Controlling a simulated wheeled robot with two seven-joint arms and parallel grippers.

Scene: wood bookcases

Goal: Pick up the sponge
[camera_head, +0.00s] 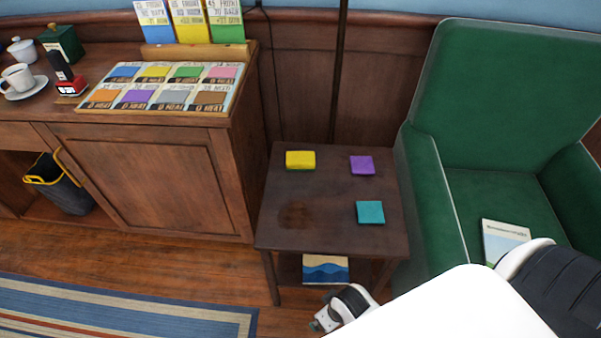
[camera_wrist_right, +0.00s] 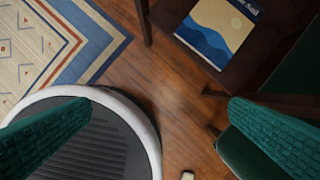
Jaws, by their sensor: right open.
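A yellow sponge-like block (camera_head: 300,160) with a darker lower edge lies flat at the back left of the small dark wooden side table (camera_head: 330,226). A purple square (camera_head: 362,166) lies at its back right and a teal square (camera_head: 370,212) nearer the front right. My right gripper (camera_wrist_right: 160,108) is open and empty, its two green ribbed fingers wide apart in the right wrist view. It is low, in front of the table, and touches none of these items. The head view shows part of my white right arm at the bottom. My left gripper is out of view.
A green armchair (camera_head: 492,100) holding a booklet (camera_head: 504,240) stands right of the table. A wooden cabinet (camera_head: 150,180) with coloured cards stands left. A wave-patterned book (camera_head: 325,269) lies on the table's lower shelf. The table's front left is bare except a dark stain.

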